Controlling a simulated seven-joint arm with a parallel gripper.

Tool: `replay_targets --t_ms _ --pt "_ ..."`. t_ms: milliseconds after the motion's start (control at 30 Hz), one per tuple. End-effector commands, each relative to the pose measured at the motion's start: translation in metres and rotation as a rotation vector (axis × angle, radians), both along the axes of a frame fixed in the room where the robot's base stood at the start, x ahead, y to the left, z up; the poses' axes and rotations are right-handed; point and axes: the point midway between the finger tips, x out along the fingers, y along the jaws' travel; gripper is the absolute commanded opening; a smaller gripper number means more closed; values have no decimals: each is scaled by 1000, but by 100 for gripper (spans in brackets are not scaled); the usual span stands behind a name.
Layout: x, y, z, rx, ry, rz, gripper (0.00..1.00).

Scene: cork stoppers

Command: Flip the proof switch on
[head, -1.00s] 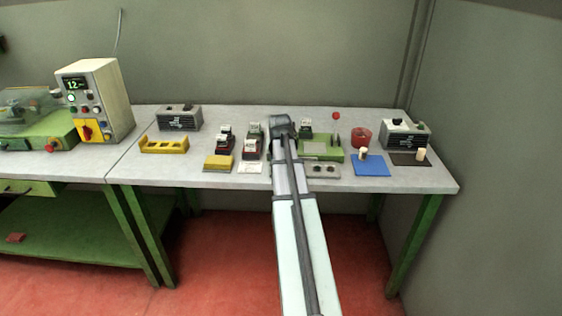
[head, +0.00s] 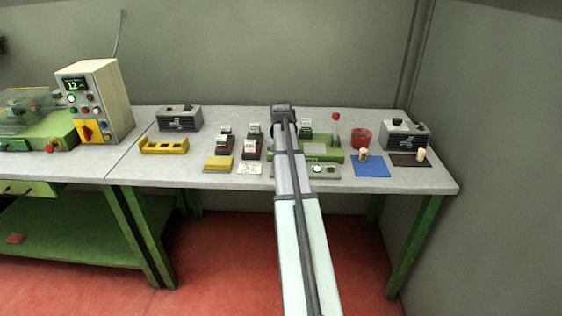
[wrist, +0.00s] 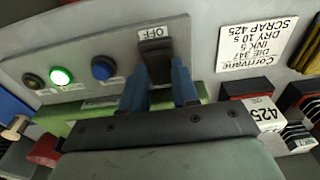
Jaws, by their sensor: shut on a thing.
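In the wrist view, the proof switch (wrist: 156,50) is a black rocker or lever on a grey panel (wrist: 100,42), with a white OFF label (wrist: 152,33) beside it. My gripper (wrist: 160,88) is shut on the switch, its blue fingers at either side of it. A green lamp (wrist: 61,77) on the panel glows; it also shows lit in the head view (head: 317,169). A dark amber lamp (wrist: 32,81) and a blue button (wrist: 103,68) sit on the same panel. In the head view my arm hides the gripper and switch.
A printed card (wrist: 257,42) lies beside the panel. Black and red stamps (head: 252,142) stand near it. A green press (head: 322,151) with a red-knobbed lever (head: 336,117) stands behind the panel. A blue mat (head: 370,167) and red pot (head: 361,138) are to the right.

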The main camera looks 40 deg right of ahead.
Motion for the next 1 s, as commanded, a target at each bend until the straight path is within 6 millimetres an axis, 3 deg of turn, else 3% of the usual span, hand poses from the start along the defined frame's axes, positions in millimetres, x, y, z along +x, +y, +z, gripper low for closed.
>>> replay_targets --t_ms 533,567,800,1000 --pt "2 -2 0 73 73 0 0" --pt "2 -2 0 73 73 0 32" --pt "2 -2 0 72 72 0 55" --pt "2 -2 0 71 71 0 55"
